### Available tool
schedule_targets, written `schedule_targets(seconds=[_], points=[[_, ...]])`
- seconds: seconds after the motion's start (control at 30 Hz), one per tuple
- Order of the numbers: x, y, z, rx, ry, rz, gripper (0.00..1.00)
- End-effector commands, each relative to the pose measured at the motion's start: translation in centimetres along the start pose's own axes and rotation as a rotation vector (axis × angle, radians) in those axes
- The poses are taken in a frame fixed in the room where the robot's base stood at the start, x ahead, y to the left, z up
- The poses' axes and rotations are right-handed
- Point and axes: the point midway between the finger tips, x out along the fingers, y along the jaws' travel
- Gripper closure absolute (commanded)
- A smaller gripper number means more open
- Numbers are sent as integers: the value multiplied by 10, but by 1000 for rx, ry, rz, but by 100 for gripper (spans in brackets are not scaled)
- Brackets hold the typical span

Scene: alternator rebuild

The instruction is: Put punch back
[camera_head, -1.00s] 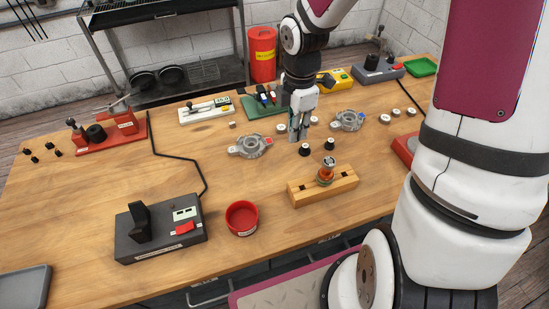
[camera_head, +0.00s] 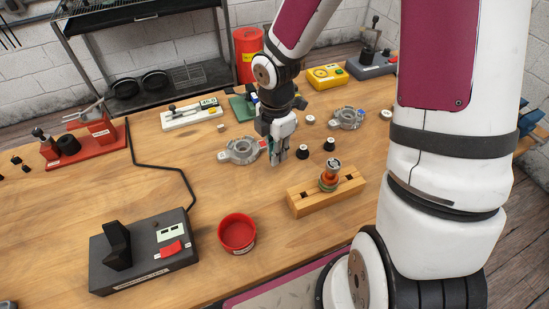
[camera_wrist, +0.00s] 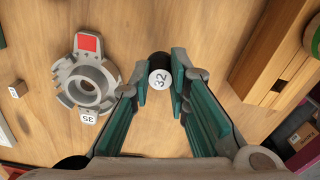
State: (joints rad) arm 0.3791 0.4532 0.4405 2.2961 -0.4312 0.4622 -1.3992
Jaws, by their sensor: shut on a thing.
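My gripper (camera_wrist: 162,74) has its green-padded fingers closed on a dark cylindrical piece with a round white end marked 32, seemingly the punch (camera_wrist: 159,78). The housing also shows in the wrist view (camera_wrist: 68,85), with a red patch and a tag marked 35. A green stand (camera_head: 239,107) lies behind my gripper, partly hidden by the arm.
Two black pieces with white tops (camera_head: 303,152) (camera_head: 330,145) stand right of my gripper. A wooden block (camera_head: 305,204) holding an orange-and-metal part is in front. A red bowl (camera_head: 237,234), black device (camera_head: 145,262) and second housing (camera_head: 347,118) stand around.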

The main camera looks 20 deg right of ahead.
Motion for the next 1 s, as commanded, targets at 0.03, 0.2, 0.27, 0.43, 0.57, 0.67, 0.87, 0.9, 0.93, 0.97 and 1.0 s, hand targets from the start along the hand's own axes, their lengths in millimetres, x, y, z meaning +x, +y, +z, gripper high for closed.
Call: schedule_targets(seconds=[0.03,0.2,0.27,0.43,0.57,0.67,0.87,0.9,0.93,0.97,1.0], points=[[8,0,-1,-4,1,-4,100],[30,0,-1,-3,1,-4,100],[32,-1,-1,-2,1,-3,100],[31,-1,0,0,0,-2,100],[34,0,0,-1,1,-2,100],[34,0,0,0,1,-1,72],[34,-1,0,0,1,-2,63],[34,-1,0,0,0,-2,63],[34,-1,0,0,0,-2,63],[34,-1,0,0,0,-2,63],[34,-1,0,0,0,-2,63]])
